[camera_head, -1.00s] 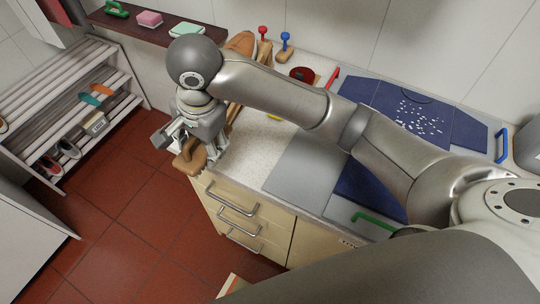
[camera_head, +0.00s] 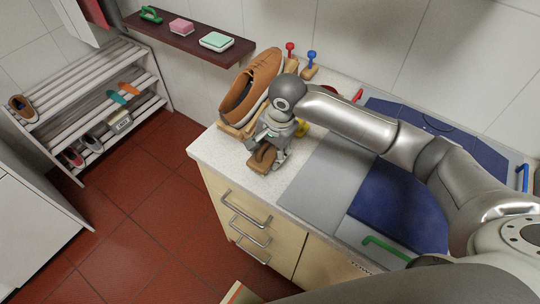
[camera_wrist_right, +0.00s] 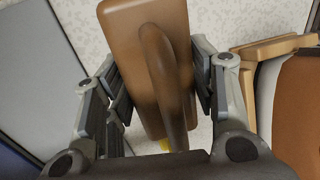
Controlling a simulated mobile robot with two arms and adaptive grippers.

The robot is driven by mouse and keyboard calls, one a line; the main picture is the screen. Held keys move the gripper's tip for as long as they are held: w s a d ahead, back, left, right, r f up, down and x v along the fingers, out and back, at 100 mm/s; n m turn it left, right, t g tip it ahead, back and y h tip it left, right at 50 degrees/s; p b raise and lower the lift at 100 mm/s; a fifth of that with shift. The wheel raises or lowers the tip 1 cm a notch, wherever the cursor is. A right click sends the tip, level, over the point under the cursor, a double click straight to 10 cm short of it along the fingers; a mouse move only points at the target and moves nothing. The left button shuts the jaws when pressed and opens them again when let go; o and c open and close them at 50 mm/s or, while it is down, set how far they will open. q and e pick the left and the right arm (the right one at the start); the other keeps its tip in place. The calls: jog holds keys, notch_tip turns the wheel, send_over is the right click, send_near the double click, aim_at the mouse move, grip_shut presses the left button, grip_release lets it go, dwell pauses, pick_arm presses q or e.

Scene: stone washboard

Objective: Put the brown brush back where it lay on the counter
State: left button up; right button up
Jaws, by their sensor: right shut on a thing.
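The brown brush (camera_head: 262,158) is in my right gripper (camera_head: 273,150), over the speckled counter (camera_head: 215,150) near its front left corner. In the right wrist view the brush (camera_wrist_right: 146,40) shows as a brown block with a raised handle, and the fingers of the right gripper (camera_wrist_right: 160,85) are shut on it from both sides. The speckled counter top shows behind it. I cannot tell whether the brush touches the counter. My left gripper is not in view.
A brown shoe (camera_head: 250,88) on a wooden stand is close behind the right gripper. Red (camera_head: 290,50) and blue (camera_head: 311,58) knobbed tools stand at the wall. A grey panel (camera_head: 322,180) and blue panel (camera_head: 400,205) lie to the right. A dark shelf (camera_head: 180,35) is at the back left.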

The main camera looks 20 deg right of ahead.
aim_at(270, 158)
jog(key=shift+d+f+p, duration=0.15)
jog(key=shift+f+p, duration=0.35)
jog(key=shift+f, duration=1.15)
jog(key=o, duration=1)
jog(key=shift+f, duration=0.1)
jog(key=r, duration=0.4)
jog(key=s+d+r, duration=0.1)
jog(key=r, duration=0.3)
jog(key=r+b, duration=0.1)
jog(key=r, duration=0.3)
jog(key=shift+s+d, duration=0.2)
jog(key=shift+s, duration=0.2)
